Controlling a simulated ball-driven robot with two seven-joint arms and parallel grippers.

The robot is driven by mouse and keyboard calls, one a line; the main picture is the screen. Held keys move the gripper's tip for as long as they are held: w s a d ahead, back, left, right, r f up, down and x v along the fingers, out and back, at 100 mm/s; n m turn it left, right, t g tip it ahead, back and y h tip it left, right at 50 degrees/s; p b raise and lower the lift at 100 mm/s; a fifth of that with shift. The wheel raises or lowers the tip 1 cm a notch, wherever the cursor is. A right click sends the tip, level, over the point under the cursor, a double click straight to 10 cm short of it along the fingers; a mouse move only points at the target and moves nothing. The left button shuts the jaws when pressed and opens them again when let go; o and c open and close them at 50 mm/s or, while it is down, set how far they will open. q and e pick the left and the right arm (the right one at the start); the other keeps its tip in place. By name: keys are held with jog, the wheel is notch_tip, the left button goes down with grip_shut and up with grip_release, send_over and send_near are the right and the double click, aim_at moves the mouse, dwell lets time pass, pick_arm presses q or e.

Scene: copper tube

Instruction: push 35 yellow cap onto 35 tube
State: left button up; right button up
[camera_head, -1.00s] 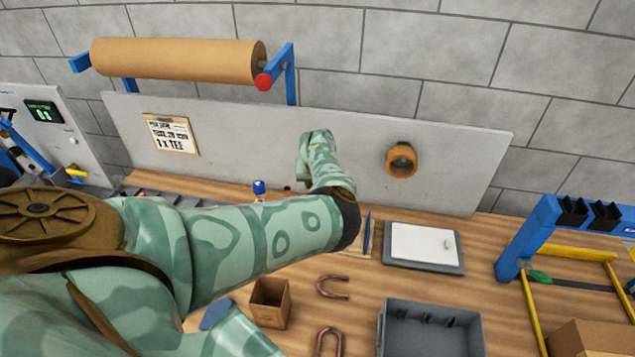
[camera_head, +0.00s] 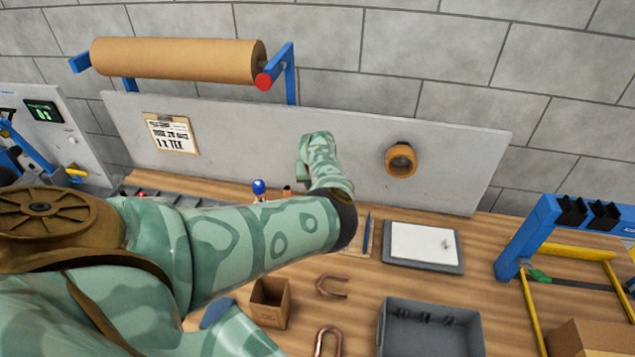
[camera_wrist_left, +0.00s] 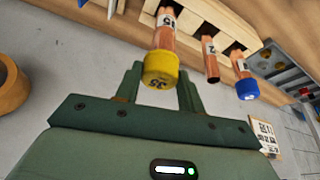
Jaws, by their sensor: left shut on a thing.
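The yellow cap (camera_wrist_left: 160,71), marked 35, sits at the end of the copper 35 tube (camera_wrist_left: 165,37) in the left wrist view. The cap and tube are in line and touch; how deep the cap sits I cannot tell. My left gripper (camera_wrist_left: 158,88) has a finger on each side of the cap and is shut on it. In the head view my left forearm and hand hide the yellow cap, its tube and the fingertips. My right gripper is not in view.
Beside the 35 tube stand a bare copper tube (camera_wrist_left: 211,68) and a blue-capped tube (camera_wrist_left: 246,89). A grey back panel (camera_head: 440,160) is close behind, with an orange-brown ring (camera_head: 401,160) on it. A small cardboard box (camera_head: 270,302) and grey bin (camera_head: 430,325) are in front.

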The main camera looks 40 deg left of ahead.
pick_arm(q)
jog(key=shift+f+b, duration=1)
jog(key=shift+f, duration=0.65)
jog(key=o, duration=1)
jog(key=shift+r, duration=0.1)
jog(key=shift+d+r, duration=0.1)
jog(key=shift+r, duration=0.2)
jog(key=p+v, duration=0.4)
jog(key=v, duration=1.1)
jog(key=shift+s+r+p, duration=0.2)
jog(key=shift+r+p, duration=0.1)
jog(key=shift+p, duration=0.05)
jog(key=shift+d, duration=0.1)
